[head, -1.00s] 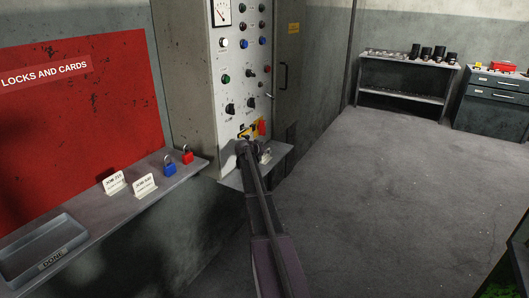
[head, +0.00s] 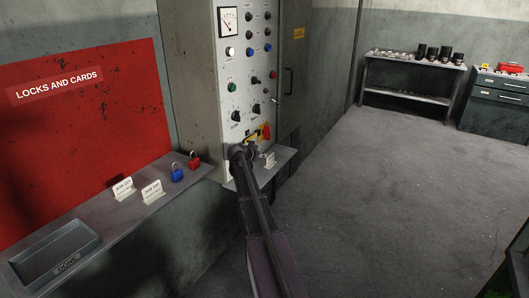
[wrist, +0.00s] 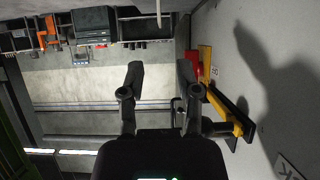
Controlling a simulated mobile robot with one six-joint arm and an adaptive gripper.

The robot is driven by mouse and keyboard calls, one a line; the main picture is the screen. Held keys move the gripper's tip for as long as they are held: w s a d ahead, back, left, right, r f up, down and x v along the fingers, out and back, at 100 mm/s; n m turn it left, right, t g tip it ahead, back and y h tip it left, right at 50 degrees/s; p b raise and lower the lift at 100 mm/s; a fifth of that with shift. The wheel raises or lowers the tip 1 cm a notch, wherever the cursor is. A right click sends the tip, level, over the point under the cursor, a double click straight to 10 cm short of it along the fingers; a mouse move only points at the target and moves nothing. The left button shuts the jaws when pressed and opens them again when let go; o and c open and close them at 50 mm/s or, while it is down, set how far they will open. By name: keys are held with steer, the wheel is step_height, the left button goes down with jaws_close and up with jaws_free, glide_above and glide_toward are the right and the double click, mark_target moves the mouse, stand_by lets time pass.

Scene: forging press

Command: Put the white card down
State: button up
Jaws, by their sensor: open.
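A small white card (head: 268,160) stands on the narrow ledge (head: 283,163) under the control panel. It is just right of my gripper (head: 241,152) in the head view, apart from it as far as I can see. In the wrist view my gripper (wrist: 158,73) is open, with nothing visible between its fingers. The arm end hides part of the ledge in the head view. I cannot make out the card in the wrist view.
Two other white cards (head: 124,188) (head: 152,191), a blue padlock (head: 177,173) and a red padlock (head: 194,160) are on the left shelf, beside a grey tray (head: 55,255). A yellow bar (wrist: 222,105) and a red part (wrist: 194,66) lie close to the right finger.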

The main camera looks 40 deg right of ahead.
steer(key=shift+p+v, duration=0.4)
steer(key=shift+v, duration=1)
steer(key=s+a+f+n+g+y, duration=0.1)
steer(key=s+a+f+n+y, duration=0.2)
steer(key=s+a, duration=0.6)
steer(key=s+a+f+n+g+y, duration=0.2)
steer(key=s+a+n, duration=0.4)
steer(key=a, duration=1.3)
steer(key=s+a+f+n+g+y, duration=0.1)
steer(key=s+a+f+n+y, duration=0.3)
steer(key=s+a, duration=0.9)
steer(key=shift+a+f+g+y, duration=0.4)
steer(key=shift+a+y, duration=0.55)
steer(key=shift+y, duration=0.15)
steer(key=shift+s, duration=0.1)
